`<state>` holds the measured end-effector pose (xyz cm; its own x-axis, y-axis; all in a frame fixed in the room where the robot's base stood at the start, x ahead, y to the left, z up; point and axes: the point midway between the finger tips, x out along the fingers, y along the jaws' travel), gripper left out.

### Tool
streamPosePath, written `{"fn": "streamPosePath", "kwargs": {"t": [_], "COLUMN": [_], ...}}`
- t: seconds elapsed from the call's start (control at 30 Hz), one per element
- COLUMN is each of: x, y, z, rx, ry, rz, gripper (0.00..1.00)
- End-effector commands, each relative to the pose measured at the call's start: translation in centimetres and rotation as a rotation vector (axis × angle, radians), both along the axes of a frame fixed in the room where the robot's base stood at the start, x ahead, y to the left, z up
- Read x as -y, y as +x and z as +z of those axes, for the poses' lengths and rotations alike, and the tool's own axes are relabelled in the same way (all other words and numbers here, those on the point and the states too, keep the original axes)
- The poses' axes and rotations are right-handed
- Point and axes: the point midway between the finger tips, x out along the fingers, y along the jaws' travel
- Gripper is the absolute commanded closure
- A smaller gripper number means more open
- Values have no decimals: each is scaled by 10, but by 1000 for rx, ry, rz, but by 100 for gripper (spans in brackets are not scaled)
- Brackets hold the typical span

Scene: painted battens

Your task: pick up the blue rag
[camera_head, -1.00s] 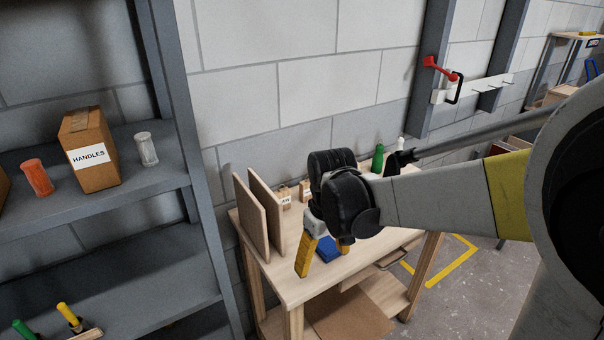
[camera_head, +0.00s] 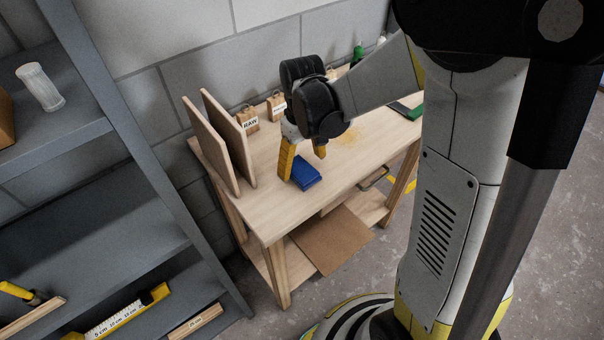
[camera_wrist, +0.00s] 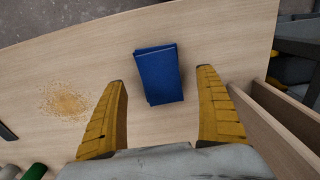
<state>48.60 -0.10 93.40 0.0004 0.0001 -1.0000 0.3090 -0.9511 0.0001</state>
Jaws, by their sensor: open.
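The blue rag (camera_head: 306,173) lies folded on the wooden table (camera_head: 270,217), near its front edge. It also shows in the wrist view (camera_wrist: 159,74), flat on the wood, ahead of and between my fingertips. My gripper (camera_head: 303,164) is open and empty above the table, its yellow fingers pointing down close to the rag. In the wrist view the two fingers (camera_wrist: 161,75) stand wide apart, one to each side of the rag's near end. I cannot tell the exact height of the fingertips above the table.
Two upright boards (camera_head: 226,143) stand on the table's left, close to my gripper. A patch of sawdust (camera_wrist: 64,102) and a green bottle (camera_head: 358,54) are farther along. A grey shelf (camera_head: 120,190) stands at the left.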

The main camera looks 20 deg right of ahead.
Motion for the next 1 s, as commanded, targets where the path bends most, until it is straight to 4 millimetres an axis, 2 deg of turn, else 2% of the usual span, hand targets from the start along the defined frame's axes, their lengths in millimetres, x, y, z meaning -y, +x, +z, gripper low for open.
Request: {"fn": "streamPosePath", "kwargs": {"t": [0.03, 0.17, 0.4, 0.57, 0.6, 0.87, 1.0], "x": [0, 0, 0, 0, 0, 0, 0], "y": [1, 1, 1, 1, 1, 1, 1], "z": [-14, -32, -33, -32, -32, -32, -25], "rx": [0, 0, 0, 0, 0, 0, 0], "ry": [0, 0, 0, 0, 0, 0, 0], "rz": [0, 0, 0, 0, 0, 0, 0], "gripper": [16, 16, 16, 64, 68, 69, 69]}}
